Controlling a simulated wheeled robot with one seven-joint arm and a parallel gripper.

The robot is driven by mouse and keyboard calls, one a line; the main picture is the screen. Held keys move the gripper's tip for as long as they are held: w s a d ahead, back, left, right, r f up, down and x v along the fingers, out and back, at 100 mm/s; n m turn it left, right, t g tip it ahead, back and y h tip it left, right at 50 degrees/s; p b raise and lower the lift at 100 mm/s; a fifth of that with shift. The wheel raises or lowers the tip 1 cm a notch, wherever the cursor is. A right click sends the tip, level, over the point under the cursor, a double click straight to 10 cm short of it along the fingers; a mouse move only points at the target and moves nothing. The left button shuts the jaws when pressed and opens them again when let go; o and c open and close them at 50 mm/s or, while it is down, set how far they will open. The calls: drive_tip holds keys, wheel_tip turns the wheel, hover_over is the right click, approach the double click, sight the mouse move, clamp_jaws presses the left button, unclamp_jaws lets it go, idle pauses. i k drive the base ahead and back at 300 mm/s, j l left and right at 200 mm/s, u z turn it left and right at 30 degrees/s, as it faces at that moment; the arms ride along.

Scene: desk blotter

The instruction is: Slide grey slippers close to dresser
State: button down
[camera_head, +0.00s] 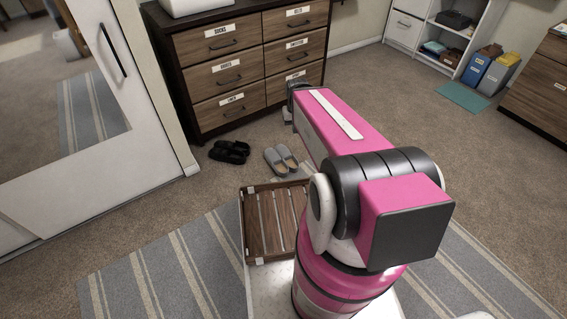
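The grey slippers (281,160) lie side by side on the carpet, a short way in front of the dresser (191,50). Their insides look tan. The dresser is dark with brown wooden drawers and white labels, and stands against the back wall. My gripper (290,112) shows only in small part, beyond the far end of my pink arm, near the dresser's lower right drawers. It is right of and beyond the slippers, apart from them in the picture. My arm hides most of it, so its fingers cannot be made out.
Black slippers (230,151) lie just left of the grey pair. A wooden slatted tray (250,228) is close in front of me. A white mirrored door (110,150) stands at left. Blue (474,70) and grey bins (498,74) stand at the back right.

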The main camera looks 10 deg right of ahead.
sight(280, 158)
drive_tip(key=j+z, duration=0.2)
drive_tip(key=j, duration=0.35)
drive_tip(key=j+z, duration=0.15)
drive_tip(key=j, duration=0.35)
drive_tip(key=j+z, duration=0.2)
drive_tip(key=j, duration=0.35)
drive_tip(key=j+z, duration=0.15)
drive_tip(key=j, duration=0.4)
drive_tip(key=k+j+z, duration=0.2)
drive_tip(key=j, duration=0.3)
drive_tip(key=k+j+z, duration=0.15)
drive_tip(key=j, duration=0.35)
drive_tip(key=i, duration=0.05)
